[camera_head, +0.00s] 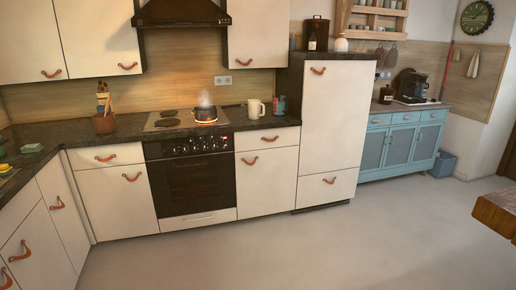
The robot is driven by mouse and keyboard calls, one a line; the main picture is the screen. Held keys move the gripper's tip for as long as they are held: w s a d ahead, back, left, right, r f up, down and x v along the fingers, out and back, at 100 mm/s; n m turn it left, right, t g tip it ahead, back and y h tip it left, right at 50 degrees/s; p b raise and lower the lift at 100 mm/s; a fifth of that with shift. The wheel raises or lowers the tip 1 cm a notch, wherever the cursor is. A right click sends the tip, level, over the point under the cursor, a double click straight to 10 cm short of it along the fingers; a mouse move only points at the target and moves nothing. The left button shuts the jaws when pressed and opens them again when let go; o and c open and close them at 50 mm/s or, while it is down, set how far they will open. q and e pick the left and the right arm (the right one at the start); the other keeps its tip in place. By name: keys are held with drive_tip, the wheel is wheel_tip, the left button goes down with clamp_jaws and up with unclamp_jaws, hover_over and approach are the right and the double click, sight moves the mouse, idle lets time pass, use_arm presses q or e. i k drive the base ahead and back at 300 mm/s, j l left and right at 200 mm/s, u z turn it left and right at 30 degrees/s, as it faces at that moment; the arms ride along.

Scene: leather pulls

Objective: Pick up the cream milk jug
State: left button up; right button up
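A small cream jug (255,109) stands upright on the dark counter, just right of the stove top. Its handle seems to face left. It is small in the picture, so I cannot tell its details. Neither of my grippers is in view.
A steaming pot (206,115) stands on the glowing hob (172,121) left of the jug. Small containers (279,105) stand close to its right, before the tall cabinet (331,120). The floor (270,250) before the counter is clear. A wooden table corner (500,213) juts in at right.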

sight(254, 105)
drive_tip(key=i, duration=2.25)
